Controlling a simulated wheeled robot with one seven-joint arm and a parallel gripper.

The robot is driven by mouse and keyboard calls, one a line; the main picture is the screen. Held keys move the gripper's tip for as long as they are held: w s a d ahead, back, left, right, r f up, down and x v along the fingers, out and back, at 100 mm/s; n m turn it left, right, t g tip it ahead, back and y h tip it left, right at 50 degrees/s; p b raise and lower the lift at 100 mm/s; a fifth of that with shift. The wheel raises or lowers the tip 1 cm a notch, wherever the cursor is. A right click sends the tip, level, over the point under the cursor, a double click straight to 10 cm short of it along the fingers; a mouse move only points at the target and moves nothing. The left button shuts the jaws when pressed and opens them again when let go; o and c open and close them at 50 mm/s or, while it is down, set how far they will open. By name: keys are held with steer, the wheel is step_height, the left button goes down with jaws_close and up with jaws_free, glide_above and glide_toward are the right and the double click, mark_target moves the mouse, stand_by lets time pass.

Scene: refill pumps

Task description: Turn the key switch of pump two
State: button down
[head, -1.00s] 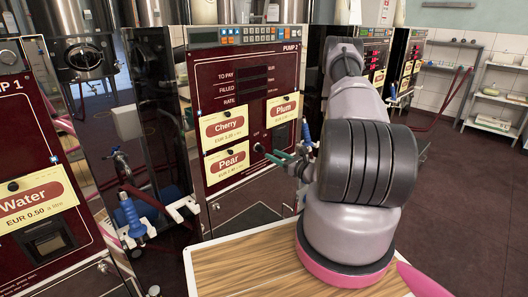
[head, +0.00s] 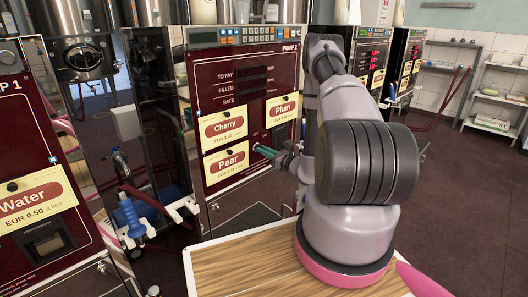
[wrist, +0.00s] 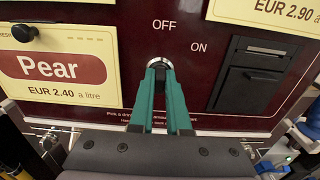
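The dark red panel of pump two (head: 213,75) stands ahead, with its PUMP 2 label at the top right. Its key switch (wrist: 160,62) shows in the wrist view as a round metal ring, below and left of the word OFF; ON is printed to the right. My gripper (wrist: 161,72) has two green fingers, their tips at the switch with a narrow gap between them. The tips cover most of the switch, so I cannot tell whether they touch or hold a key. In the head view my gripper (head: 262,151) points at the panel beside the Pear label.
Pear (wrist: 62,68), Cherry (head: 224,128) and Plum (head: 282,109) labels surround the switch. A dark slot unit (wrist: 254,76) sits right of it. Pump one (head: 35,140) stands left; a blue-handled nozzle (head: 130,217) hangs between the pumps.

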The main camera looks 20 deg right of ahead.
steer(key=shift+m, duration=0.4)
steer(key=m, duration=1.1)
steer(key=shift+d+f, duration=0.15)
stand_by(0.5)
steer(key=c, duration=0.9)
jaws_free()
steer(key=v, duration=1)
steer(key=shift+s+d, duration=0.15)
steer(key=shift+s, duration=0.2)
